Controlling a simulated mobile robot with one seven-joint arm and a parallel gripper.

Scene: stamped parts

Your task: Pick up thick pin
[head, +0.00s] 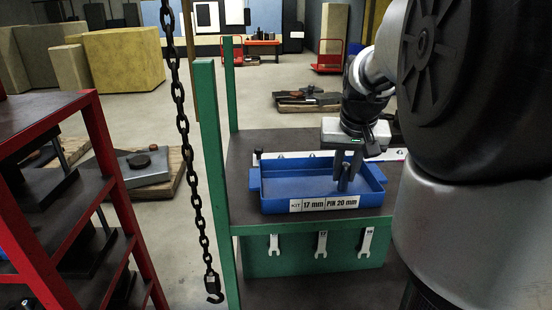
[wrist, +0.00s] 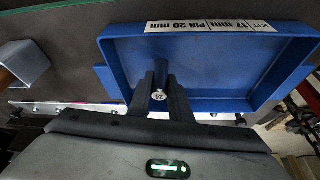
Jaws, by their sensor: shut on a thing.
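My gripper (head: 347,172) reaches down into the blue tray (head: 290,206) on the green-framed bench. In the wrist view, my gripper (wrist: 160,92) is shut on a dark pin (wrist: 160,74), which stands between the two fingers. A round pale mark with a number, too small to read surely, shows on the pin's near end. In the head view the pin (head: 343,178) is mostly hidden by the fingers; whether it touches the tray floor cannot be told. The tray label reads "KIT 17 mm PIN 20 mm". No other part shows in the tray.
A hanging chain with a hook (head: 213,290) is left of the bench, near a green post (head: 208,150). A red rack (head: 118,185) stands at the far left. Wrenches (head: 321,244) hang below the bench front. A grey block (wrist: 24,66) is left of the tray in the wrist view.

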